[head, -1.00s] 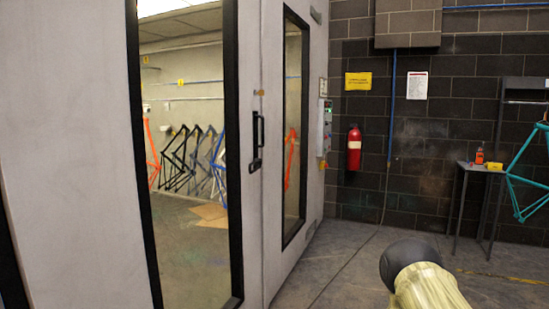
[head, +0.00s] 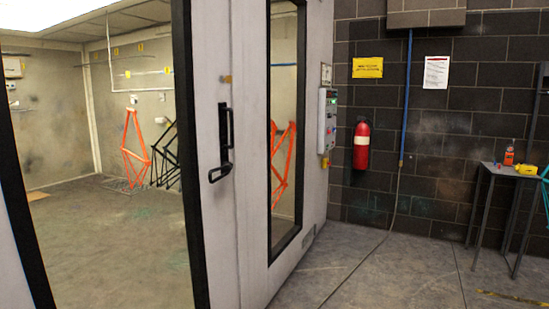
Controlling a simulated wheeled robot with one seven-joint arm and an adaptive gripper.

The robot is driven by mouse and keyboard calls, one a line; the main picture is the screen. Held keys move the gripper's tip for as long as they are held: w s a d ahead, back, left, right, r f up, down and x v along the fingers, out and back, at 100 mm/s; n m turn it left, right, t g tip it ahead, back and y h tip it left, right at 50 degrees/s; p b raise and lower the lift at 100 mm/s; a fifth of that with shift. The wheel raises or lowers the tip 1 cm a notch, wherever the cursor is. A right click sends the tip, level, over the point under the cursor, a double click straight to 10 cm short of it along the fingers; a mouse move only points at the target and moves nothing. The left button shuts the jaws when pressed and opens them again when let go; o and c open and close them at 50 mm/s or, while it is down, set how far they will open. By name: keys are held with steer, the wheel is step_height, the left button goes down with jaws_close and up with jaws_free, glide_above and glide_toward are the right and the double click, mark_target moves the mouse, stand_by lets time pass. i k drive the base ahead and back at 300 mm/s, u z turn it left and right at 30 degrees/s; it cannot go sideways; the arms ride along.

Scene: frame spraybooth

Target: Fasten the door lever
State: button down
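The spraybooth door (head: 209,255) is a pale panel with a large dark-framed window, in the left half of the head view. A black upright handle (head: 226,125) is on its right edge. Just below the handle is a black door lever (head: 219,173), lying roughly sideways and tilted a little. A small brownish fitting (head: 225,78) sits above the handle. I cannot tell whether the lever is engaged. My gripper is not in view.
A narrow glazed panel (head: 287,130) stands right of the door. Beyond it are a control box (head: 327,120), a red fire extinguisher (head: 361,145) and a small metal table (head: 500,171) along the dark block wall. The concrete floor (head: 390,275) in front is clear.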

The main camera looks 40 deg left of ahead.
mark_target(228, 166)
steer(key=u, duration=0.25)
steer(key=i, duration=1.05)
steer(key=u, duration=1.4)
steer(key=i, duration=0.6)
steer(key=u, duration=0.65)
